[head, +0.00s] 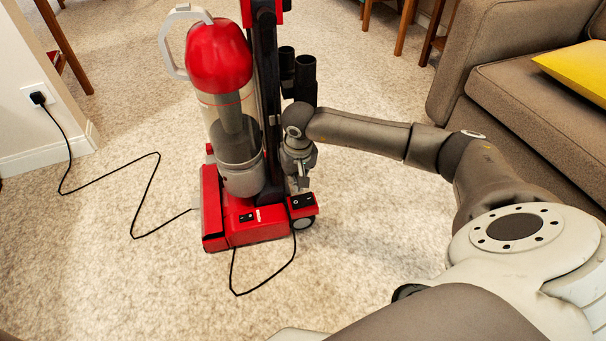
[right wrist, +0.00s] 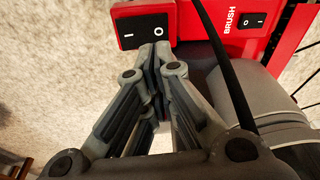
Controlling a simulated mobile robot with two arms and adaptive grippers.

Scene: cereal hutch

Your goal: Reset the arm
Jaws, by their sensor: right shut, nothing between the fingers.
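My right arm reaches in from the right in the head view. Its gripper (head: 302,183) points down at the right side of a red upright vacuum cleaner (head: 220,60), just above a black rocker switch (head: 303,201) on the base. In the right wrist view the gripper (right wrist: 156,50) is shut and empty, its fingertips at the lower edge of the switch (right wrist: 145,22) marked I and O. I cannot tell whether they touch it. A second switch (right wrist: 252,20), labelled BRUSH, sits to its right. My left gripper is not in view.
A black cord (head: 150,190) runs from the vacuum to a plug (head: 38,98) in the wall outlet at left. Another cord loop (head: 238,292) lies on the carpet in front. A brown sofa (head: 490,60) with a yellow cushion (head: 580,70) stands at right. Carpet at front left is clear.

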